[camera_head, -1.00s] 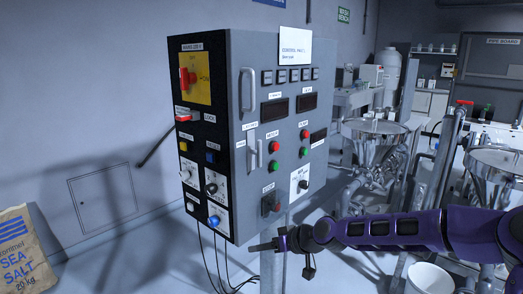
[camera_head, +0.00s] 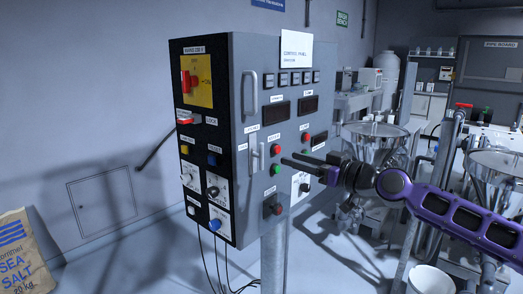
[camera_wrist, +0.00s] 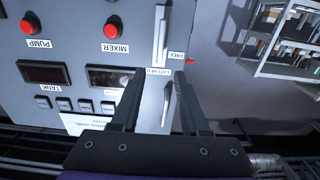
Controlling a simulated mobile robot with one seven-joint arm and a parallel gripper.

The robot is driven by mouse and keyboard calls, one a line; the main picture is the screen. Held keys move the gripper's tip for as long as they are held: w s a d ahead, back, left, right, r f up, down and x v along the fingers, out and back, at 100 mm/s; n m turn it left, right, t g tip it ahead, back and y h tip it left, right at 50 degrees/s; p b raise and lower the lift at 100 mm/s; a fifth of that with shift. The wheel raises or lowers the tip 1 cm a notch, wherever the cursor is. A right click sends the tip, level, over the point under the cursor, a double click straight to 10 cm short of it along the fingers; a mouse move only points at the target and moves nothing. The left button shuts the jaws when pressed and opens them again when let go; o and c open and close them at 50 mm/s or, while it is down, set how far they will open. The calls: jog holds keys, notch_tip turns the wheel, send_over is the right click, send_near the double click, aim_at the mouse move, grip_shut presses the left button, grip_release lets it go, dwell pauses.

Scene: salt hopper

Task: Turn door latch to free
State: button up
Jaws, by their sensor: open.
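The door latch (camera_head: 257,158) is a pale upright lever on the front of the grey control panel (camera_head: 238,80). In the wrist view, which is upside down, the latch (camera_wrist: 161,35) points toward the LATCHED label (camera_wrist: 158,71). The FREE label (camera_wrist: 177,55) is to one side. My gripper (camera_head: 295,159) is open and empty, right of the latch and apart from it in the head view. In the wrist view its fingertips (camera_wrist: 157,76) are spread on either side of the LATCHED label, and a door handle (camera_wrist: 168,105) shows between the fingers.
The door handle (camera_head: 249,92) stands out above the latch. Red and green buttons, displays and a black knob (camera_head: 304,187) are close to my gripper. A steel hopper (camera_head: 375,140) stands behind my arm. The floor left of the panel is open, with a salt sack (camera_head: 22,250).

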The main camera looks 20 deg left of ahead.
aim_at(263, 150)
jog(key=x, duration=1.1)
jog(key=shift+w+a, duration=0.1)
jog(key=shift+a, duration=0.1)
jog(key=shift+c, duration=0.2)
grip_shut()
